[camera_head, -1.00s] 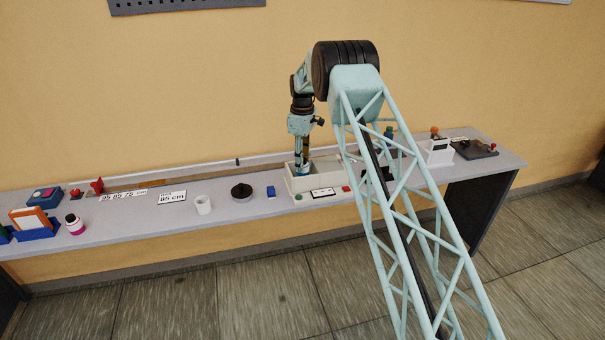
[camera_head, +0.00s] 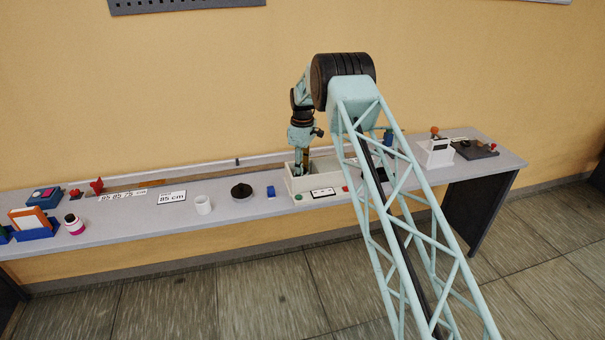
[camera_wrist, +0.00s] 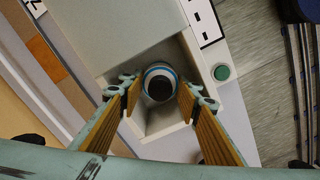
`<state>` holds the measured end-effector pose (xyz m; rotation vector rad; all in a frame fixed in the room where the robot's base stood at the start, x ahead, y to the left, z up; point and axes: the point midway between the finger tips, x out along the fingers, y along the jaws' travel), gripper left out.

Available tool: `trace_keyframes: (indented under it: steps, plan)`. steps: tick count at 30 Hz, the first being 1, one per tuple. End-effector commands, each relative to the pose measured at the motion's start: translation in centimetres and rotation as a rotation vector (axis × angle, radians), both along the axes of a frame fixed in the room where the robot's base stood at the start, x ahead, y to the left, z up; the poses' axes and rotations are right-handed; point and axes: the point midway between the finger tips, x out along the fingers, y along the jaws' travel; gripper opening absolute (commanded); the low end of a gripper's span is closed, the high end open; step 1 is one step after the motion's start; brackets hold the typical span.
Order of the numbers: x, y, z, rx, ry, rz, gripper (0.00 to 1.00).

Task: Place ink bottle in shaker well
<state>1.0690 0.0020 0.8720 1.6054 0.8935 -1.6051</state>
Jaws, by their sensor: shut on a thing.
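The ink bottle (camera_wrist: 160,82), with a dark cap and a white and blue band, sits between my fingers in the wrist view. My gripper (camera_head: 301,168) points straight down into the left end of the cream shaker box (camera_head: 317,190). In the wrist view my gripper (camera_wrist: 159,95) is shut on the bottle from both sides. The bottle is inside the square well (camera_wrist: 165,122) of the box (camera_wrist: 200,65). Its base is hidden, so I cannot tell whether it touches the well floor. In the head view the bottle is hidden by the box wall.
A green button (camera_wrist: 221,72) is on the box front. A blue block (camera_head: 271,192), a dark disc (camera_head: 241,191) and a white cup (camera_head: 203,205) stand left of the box. A white device (camera_head: 437,152) stands farther right. My arm hides part of the bench (camera_head: 130,230).

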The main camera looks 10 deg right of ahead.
Motion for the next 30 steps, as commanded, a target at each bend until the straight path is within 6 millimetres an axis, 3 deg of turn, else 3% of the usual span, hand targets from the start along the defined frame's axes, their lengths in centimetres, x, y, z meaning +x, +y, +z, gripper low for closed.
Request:
trace_keyframes:
  steps: [1,2,4,20,30]
  plan:
    - [0.0,0.0,-0.1,0.0,0.0,0.0,0.18]
    - [0.0,0.0,-0.2,0.0,0.0,0.0,0.32]
    - [0.0,0.0,-0.1,0.0,0.0,0.0,0.37]
    - [0.0,0.0,0.7,0.0,0.0,0.0,0.37]
    - [0.1,0.0,4.5,0.0,-0.002,0.0,0.37]
